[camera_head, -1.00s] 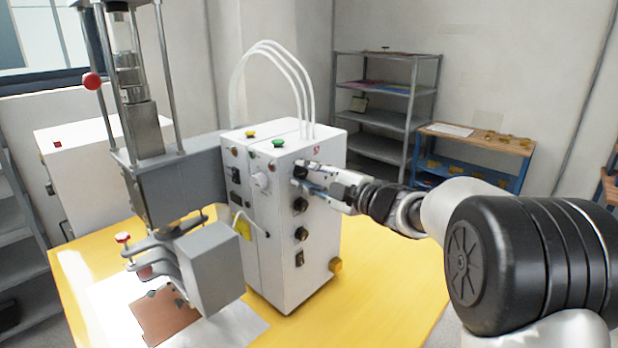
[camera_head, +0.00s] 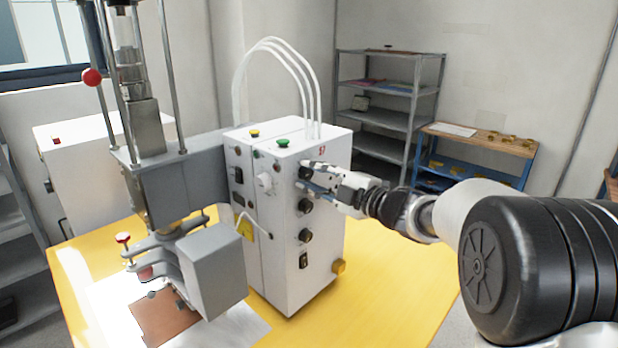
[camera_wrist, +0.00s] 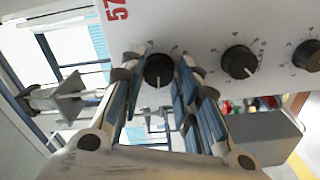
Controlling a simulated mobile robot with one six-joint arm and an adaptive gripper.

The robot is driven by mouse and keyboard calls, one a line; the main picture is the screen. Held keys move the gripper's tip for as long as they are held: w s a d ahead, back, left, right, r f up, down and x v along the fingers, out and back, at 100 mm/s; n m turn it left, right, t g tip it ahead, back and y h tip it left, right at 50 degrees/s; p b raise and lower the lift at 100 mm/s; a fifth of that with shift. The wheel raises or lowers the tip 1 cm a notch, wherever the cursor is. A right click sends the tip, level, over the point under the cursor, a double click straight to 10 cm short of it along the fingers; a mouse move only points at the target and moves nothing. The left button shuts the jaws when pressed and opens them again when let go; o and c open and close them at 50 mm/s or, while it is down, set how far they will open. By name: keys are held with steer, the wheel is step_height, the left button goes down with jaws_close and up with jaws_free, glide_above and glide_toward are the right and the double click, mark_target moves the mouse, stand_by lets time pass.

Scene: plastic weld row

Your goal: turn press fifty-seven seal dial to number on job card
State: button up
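Press fifty-seven's white control box (camera_head: 285,255) stands on the yellow table, and its red "57" (camera_wrist: 117,8) shows in the wrist view. A black dial (camera_wrist: 159,70) with a white pointer line lies between my gripper's blue-padded fingers (camera_wrist: 158,78). The pointer points toward the bottom of the wrist view; its scale marks are too small to read. The fingers are open on both sides of the dial, with a narrow gap showing at each side. In the head view my gripper (camera_head: 303,177) is at the upper right panel and hides part of this dial. No readable job card shows.
More black dials sit beside it, a second (camera_wrist: 239,62) and a third (camera_wrist: 307,55). The grey press head (camera_head: 210,270) stands left of the box. A grey shelf (camera_head: 385,120) and a blue bench (camera_head: 480,150) are behind. The table right of the box is clear.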

steer(key=v, duration=1.2)
steer(key=shift+d, duration=0.1)
